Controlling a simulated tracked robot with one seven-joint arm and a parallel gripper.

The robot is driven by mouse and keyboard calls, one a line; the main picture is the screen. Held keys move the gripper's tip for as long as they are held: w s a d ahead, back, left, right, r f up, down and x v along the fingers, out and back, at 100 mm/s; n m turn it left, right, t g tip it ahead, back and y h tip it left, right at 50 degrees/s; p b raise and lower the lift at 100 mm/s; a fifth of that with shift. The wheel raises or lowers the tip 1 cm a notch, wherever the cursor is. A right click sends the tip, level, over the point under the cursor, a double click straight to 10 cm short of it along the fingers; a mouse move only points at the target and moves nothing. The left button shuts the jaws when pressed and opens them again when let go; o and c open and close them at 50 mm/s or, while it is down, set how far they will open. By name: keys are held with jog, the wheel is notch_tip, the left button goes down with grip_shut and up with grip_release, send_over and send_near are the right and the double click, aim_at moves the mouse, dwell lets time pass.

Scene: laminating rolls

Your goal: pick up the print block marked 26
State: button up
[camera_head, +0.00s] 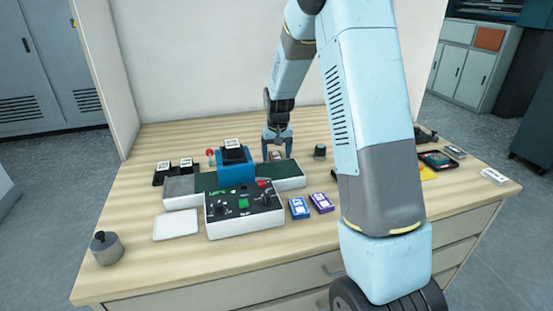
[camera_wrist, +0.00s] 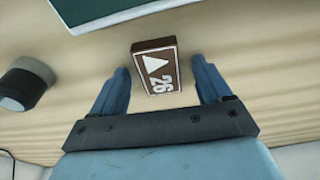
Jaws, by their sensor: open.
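The print block marked 26 (camera_wrist: 158,68) is brown with a white-edged label showing a white triangle and the number 26. It lies on the wooden table behind the conveyor. In the head view the block (camera_head: 276,155) shows small between my fingers. My gripper (camera_wrist: 165,85) is open, with one blue finger on each side of the block's near end. A gap shows between each finger and the block. In the head view my gripper (camera_head: 277,145) points down at the back of the table.
A dark green conveyor (camera_head: 287,174) with a blue press (camera_head: 236,170) lies just in front of the block. A grey-black knob-like cylinder (camera_head: 320,151) stands to its right. A control box (camera_head: 243,211), blue block (camera_head: 299,208) and purple block (camera_head: 321,203) sit nearer the front.

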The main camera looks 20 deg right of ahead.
jog(key=shift+c, duration=0.3)
jog(key=c, duration=1.1)
